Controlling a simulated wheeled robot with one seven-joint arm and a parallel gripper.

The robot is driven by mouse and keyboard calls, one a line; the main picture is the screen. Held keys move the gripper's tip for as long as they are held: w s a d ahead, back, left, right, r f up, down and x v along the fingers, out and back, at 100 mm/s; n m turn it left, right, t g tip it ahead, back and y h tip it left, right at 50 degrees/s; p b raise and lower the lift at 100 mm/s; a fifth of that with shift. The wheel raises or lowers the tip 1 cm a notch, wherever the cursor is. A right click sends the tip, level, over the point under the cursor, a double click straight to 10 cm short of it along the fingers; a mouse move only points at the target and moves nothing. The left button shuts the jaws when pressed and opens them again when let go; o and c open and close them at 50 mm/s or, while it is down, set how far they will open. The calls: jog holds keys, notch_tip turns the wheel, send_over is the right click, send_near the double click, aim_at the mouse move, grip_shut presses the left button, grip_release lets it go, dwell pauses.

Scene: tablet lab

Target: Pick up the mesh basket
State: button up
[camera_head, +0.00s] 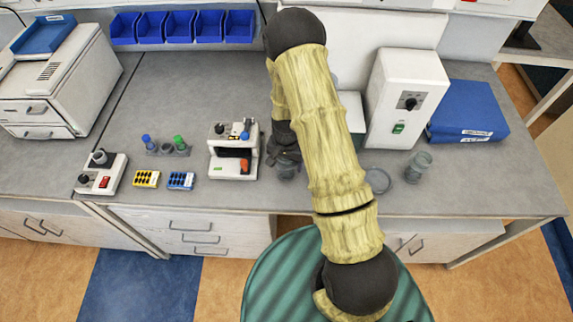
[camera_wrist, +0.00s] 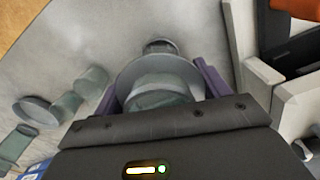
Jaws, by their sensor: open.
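A grey, round-rimmed vessel (camera_wrist: 165,66) lies between the two purple fingers of my gripper (camera_wrist: 158,88) in the wrist view. I take it to be the mesh basket, but the mesh itself cannot be made out. Its near part is hidden by the gripper body. The fingers are open on either side of it, and I see no clear contact. In the head view the vessel (camera_head: 287,171) shows as a small grey shape on the bench, right under my gripper (camera_head: 285,150). My arm covers the area to its right.
A flat round dish (camera_head: 377,181) and a glassy cup (camera_head: 418,167) are to the right. Another cup (camera_wrist: 90,82) shows in the wrist view.

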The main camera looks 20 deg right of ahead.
jog(key=shift+a+f, duration=0.1)
jog(key=shift+f, duration=0.05)
jog(key=shift+c, duration=0.4)
jog(key=c, duration=0.5)
jog(key=shift+c, duration=0.2)
notch_tip(320, 180, up, 10)
jog(key=b, duration=0.3)
jog(key=shift+s, duration=0.1)
dwell(0.5)
